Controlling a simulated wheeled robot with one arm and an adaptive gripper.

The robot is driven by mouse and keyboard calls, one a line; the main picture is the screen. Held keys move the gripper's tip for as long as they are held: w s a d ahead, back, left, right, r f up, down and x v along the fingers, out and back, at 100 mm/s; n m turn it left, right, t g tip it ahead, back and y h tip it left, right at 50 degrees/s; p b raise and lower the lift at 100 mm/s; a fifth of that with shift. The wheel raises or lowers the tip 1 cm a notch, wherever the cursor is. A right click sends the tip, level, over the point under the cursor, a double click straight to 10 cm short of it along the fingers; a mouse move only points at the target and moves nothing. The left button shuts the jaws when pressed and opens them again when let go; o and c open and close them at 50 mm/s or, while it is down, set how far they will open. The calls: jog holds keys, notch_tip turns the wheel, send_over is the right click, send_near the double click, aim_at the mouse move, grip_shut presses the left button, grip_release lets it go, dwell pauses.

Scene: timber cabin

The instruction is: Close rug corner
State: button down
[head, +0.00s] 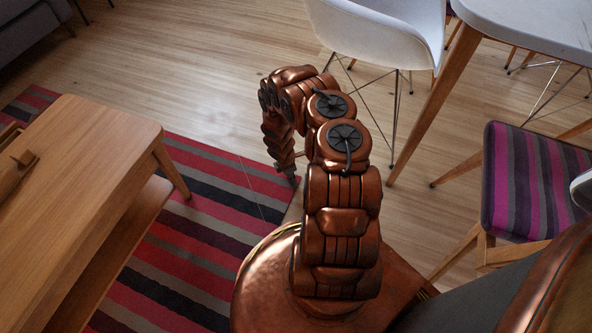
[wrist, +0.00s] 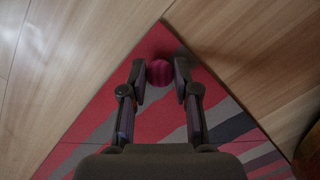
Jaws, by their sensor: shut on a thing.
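The striped red, grey and black rug (head: 185,258) lies on the wooden floor. Its corner (wrist: 160,40) points to the top of the wrist view and looks flat. A thin straight line crosses the rug behind this corner in both views. My gripper (wrist: 160,73) is over the corner, its fingers on both sides of a small round maroon thing with faint stripes (wrist: 160,72). It is shut on this thing; I cannot tell whether it is fixed to the rug. In the head view my gripper (head: 287,172) points down at the rug corner, which it partly hides.
A wooden coffee table (head: 90,165) stands on the rug at left. A white chair (head: 385,28), a table (head: 535,22) and a chair with a striped purple seat (head: 525,180) stand at right. Bare floor (head: 190,75) is clear beyond the rug.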

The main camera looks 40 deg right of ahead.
jog(key=shift+w+a+f, duration=0.15)
jog(key=shift+a+f, duration=0.05)
jog(key=c, duration=1.1)
grip_release()
jog(key=shift+o, duration=1.2)
jog(key=shift+d, duration=0.2)
jog(key=shift+r, duration=0.2)
notch_tip(320, 180, up, 12)
jog(key=a, duration=0.1)
jog(key=shift+a+f, duration=0.2)
jog(key=shift+a, duration=0.05)
jog(key=shift+w, duration=0.1)
